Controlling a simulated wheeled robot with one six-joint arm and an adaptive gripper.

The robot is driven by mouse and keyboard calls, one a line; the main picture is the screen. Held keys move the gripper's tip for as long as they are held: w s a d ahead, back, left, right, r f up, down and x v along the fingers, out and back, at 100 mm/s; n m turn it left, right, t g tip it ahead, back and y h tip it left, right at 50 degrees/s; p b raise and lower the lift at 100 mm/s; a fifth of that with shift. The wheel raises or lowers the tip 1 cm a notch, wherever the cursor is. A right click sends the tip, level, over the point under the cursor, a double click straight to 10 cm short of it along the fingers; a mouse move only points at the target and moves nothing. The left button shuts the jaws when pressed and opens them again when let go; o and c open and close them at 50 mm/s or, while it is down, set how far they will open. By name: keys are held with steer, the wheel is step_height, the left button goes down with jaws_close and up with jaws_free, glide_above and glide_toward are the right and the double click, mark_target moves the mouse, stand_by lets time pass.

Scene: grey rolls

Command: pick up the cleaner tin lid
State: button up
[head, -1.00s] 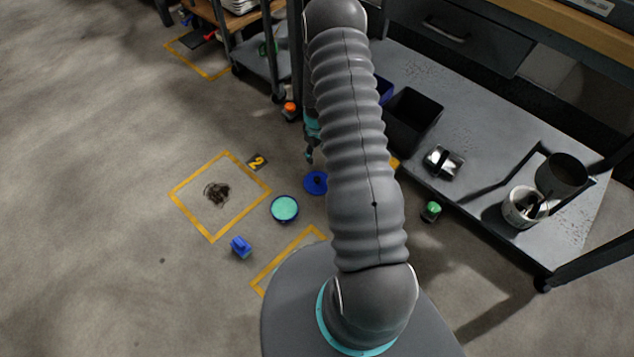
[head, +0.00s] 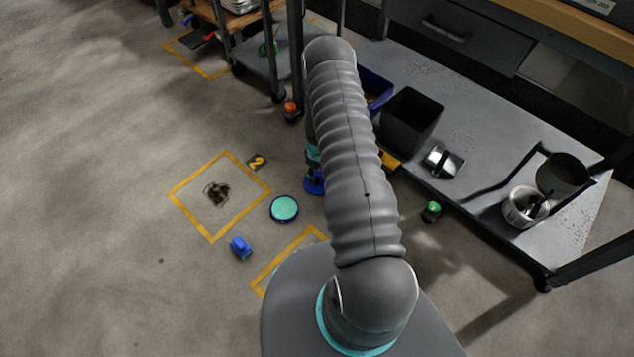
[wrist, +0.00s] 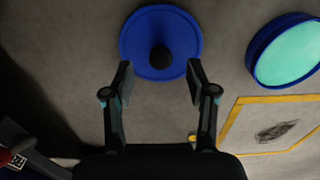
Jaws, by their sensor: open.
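The cleaner tin lid is a blue disc with a dark round knob; in the wrist view the lid (wrist: 137,42) lies flat on the floor at the top centre. My gripper (wrist: 159,72) is open, and its fingertips are on either side of the knob's line, overlapping the lid's lower edge in the picture. Nothing is between the fingers' grip. In the head view the lid (head: 312,186) is mostly hidden behind my arm and gripper. The open tin (head: 284,208) with turquoise contents stands to its left; it also shows at the right of the wrist view (wrist: 262,52).
A yellow-taped square (head: 184,187) with a dark stain lies left. A blue object (head: 240,247) is on the floor nearer me. A low grey shelf (head: 470,150) with a black bin (head: 409,121) is at the right. A green-topped item (head: 431,211) stands by its edge.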

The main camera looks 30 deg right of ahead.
mark_target(317, 179)
steer(key=shift+f, duration=1.75)
jaws_close()
